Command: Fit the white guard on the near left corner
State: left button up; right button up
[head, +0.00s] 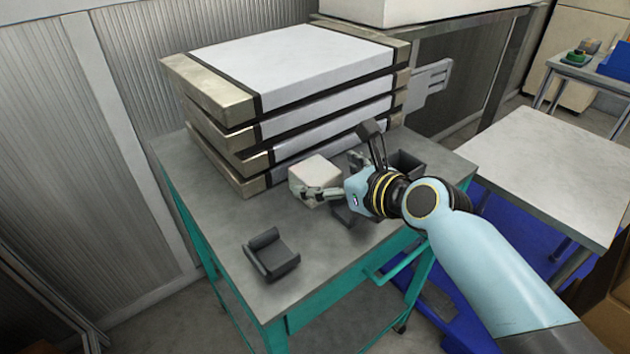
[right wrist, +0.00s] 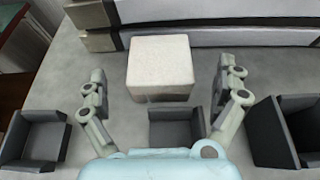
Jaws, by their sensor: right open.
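The white guard (head: 313,178) shows as an off-white block standing on the cart top, in front of the stack of flat white packs. It also shows in the right wrist view (right wrist: 160,66), ahead of my palm, with its inner side hidden. My right gripper (head: 331,178) is open, with one finger on each side of the white guard; the right wrist view shows gaps on both sides. The stack (head: 295,62) has pale metallic end bars and black straps. Its near left corner (head: 245,187) shows no white piece. My left gripper is not in view.
A dark guard (head: 271,254) lies at the cart's near left. Another dark guard (right wrist: 175,128) lies between my fingers and the palm, and a dark open piece (right wrist: 283,130) lies to the right. Bare cart top (head: 215,205) lies left of the white guard. A corrugated wall stands behind.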

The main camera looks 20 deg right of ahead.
aim_at(319, 173)
jog(key=x, duration=0.4)
jog(key=shift+b, duration=0.3)
jog(key=shift+r, duration=0.1)
jog(key=c, duration=1.1)
